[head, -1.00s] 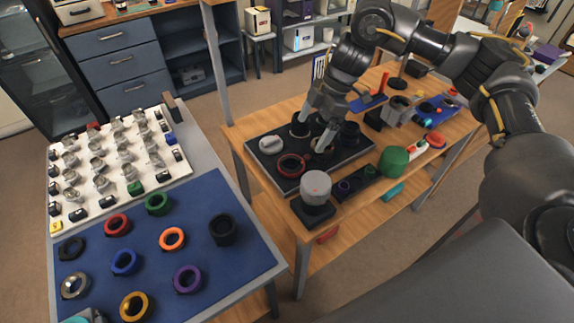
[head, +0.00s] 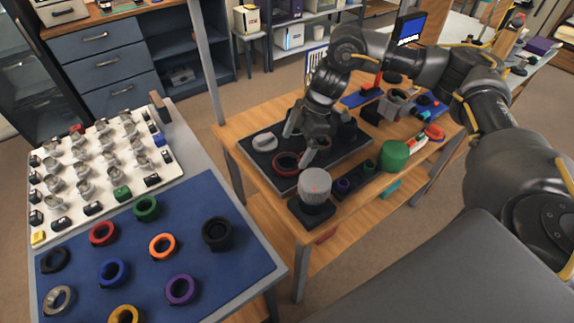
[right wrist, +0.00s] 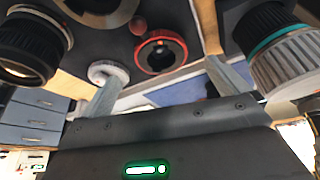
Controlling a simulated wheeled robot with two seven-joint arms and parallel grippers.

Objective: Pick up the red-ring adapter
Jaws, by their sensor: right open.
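The red-ring adapter (head: 286,169), a black ring with a red rim, lies flat on the dark tray (head: 262,166) on the wooden bench. In the right wrist view the adapter (right wrist: 148,62) shows between my two fingers and beyond them. My right gripper (head: 298,147) is open and empty, just above and behind the adapter. In the right wrist view the right gripper (right wrist: 162,74) has its fingers wide apart, with no contact visible. The gripper and forearm hide part of the tray. My left gripper is not in view.
A light grey cap (head: 264,141) lies on the tray, left of the gripper. A grey cylinder on a black base (head: 315,185) stands at the front, and a green cylinder (head: 395,156) to the right. Another red ring (head: 102,234) lies on the blue mat (head: 205,275).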

